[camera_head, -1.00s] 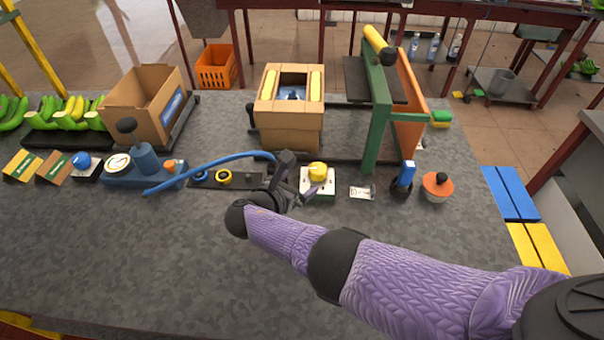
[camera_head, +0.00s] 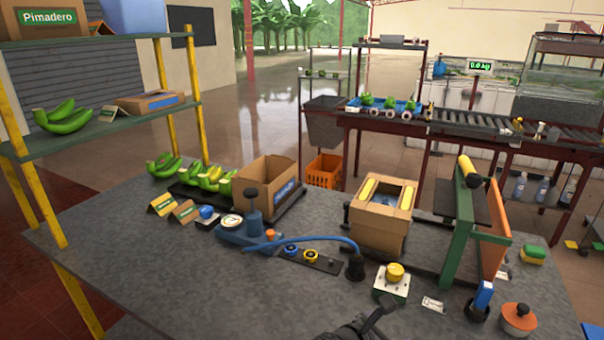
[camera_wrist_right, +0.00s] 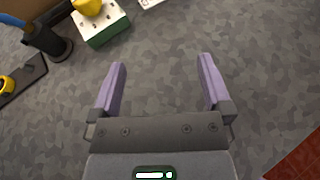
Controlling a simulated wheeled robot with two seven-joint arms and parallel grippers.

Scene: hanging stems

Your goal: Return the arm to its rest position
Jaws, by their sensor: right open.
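My right gripper shows in the right wrist view (camera_wrist_right: 160,72) with its two purple fingers wide apart and nothing between them, over bare grey tabletop. My left gripper is in neither view.
A blue hose (camera_head: 310,240) runs to a black holder (camera_head: 355,267). The holder also shows in the wrist view (camera_wrist_right: 48,42), beside a white and green box (camera_wrist_right: 102,27) with a yellow button (camera_wrist_right: 88,6). A cardboard box (camera_head: 380,232) and green frame (camera_head: 462,240) stand behind. The front tabletop is clear.

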